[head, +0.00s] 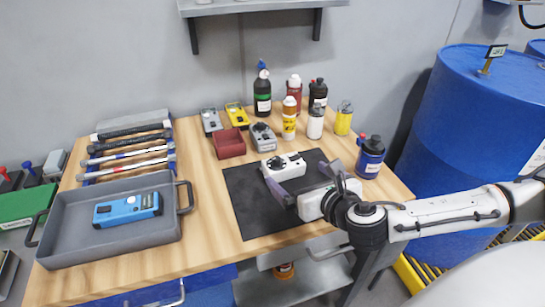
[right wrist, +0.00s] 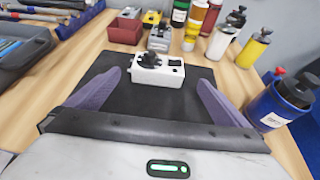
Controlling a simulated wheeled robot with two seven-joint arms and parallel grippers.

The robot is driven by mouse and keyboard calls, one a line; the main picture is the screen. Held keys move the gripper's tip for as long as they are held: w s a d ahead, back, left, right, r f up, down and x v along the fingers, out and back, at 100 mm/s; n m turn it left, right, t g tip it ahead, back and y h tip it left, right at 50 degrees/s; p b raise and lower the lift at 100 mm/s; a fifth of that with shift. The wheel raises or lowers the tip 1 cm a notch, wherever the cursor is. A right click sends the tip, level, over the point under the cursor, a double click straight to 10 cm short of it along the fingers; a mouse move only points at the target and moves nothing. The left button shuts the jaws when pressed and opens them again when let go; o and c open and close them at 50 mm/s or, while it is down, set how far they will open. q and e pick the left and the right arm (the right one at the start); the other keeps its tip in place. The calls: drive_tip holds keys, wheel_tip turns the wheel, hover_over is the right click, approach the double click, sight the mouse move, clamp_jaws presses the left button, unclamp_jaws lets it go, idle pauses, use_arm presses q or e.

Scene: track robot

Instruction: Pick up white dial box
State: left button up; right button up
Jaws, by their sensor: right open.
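The white dial box (head: 284,166) lies on the black mat (head: 252,206) on the wooden workbench. It has a black dial on its top. In the right wrist view the white dial box (right wrist: 158,72) sits ahead, between and beyond my fingers. My right gripper (head: 299,176) comes in from the right over the mat, and its fingers are spread and hold nothing. It also shows in the right wrist view (right wrist: 152,95), with one purple-grey finger on each side. In the head view the fingers are close to the box; I cannot tell whether they touch it. My left gripper is not in view.
A grey tray (head: 80,232) with a blue device (head: 127,209) stands at the left. A red bin (head: 229,143) and a grey dial box (head: 263,137) stand behind the mat. Several bottles stand at the back; a blue canister (head: 370,158) is right of the mat.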

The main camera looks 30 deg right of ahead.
sight(284, 162)
drive_tip(key=x, duration=0.4)
drive_tip(key=shift+w+r, duration=0.1)
drive_tip(key=shift+w, duration=0.1)
drive_tip(key=x, duration=0.5)
drive_tip(key=shift+w, duration=0.4)
drive_tip(key=shift+r, duration=0.1)
drive_tip(key=c, duration=1.1)
drive_tip(key=shift+c, duration=0.6)
drive_tip(key=shift+r, duration=0.1)
